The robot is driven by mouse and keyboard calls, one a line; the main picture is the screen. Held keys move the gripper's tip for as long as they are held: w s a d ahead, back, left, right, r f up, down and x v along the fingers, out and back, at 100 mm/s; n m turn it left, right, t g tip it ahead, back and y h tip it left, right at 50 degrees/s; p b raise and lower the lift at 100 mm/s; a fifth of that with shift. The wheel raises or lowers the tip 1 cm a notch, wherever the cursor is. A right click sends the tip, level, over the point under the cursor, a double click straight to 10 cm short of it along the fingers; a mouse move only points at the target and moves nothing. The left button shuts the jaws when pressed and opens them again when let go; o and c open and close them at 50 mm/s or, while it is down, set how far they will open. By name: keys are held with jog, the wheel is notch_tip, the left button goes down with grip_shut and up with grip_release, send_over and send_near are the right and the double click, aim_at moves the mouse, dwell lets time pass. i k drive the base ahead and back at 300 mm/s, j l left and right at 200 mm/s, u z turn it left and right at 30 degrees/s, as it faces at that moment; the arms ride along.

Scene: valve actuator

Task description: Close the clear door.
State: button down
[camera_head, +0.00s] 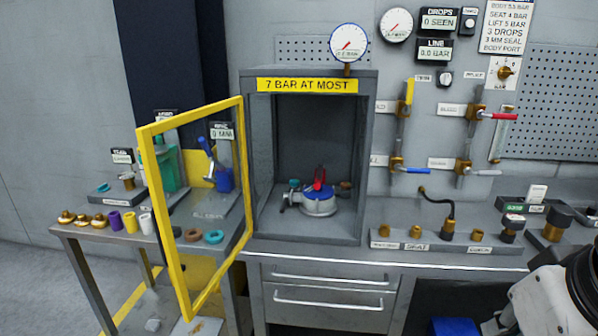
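The clear door (241,183) has a yellow frame around a see-through pane. It stands wide open, swung out toward me on the left side of the grey cabinet (368,150). Its hinged side is by the cabinet's left front edge, and its free side is nearer me at the left. The cabinet's front is open. Inside sits a round metal actuator (318,207) with a blue top and a red part on it. Part of my arm shows at the lower right corner, well away from the door. My gripper's fingers are not in view.
A side table (75,230) with brass, purple, yellow and white small parts stands at the left, partly behind the door. Drawers (330,297) are under the cabinet. A bench (400,260) with fittings runs to the right, below wall pipes with coloured handles and gauges.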

aim_at(159, 214)
jog(key=i+j, duration=0.1)
jog(key=j, duration=2.3)
jog(key=i+z, duration=0.05)
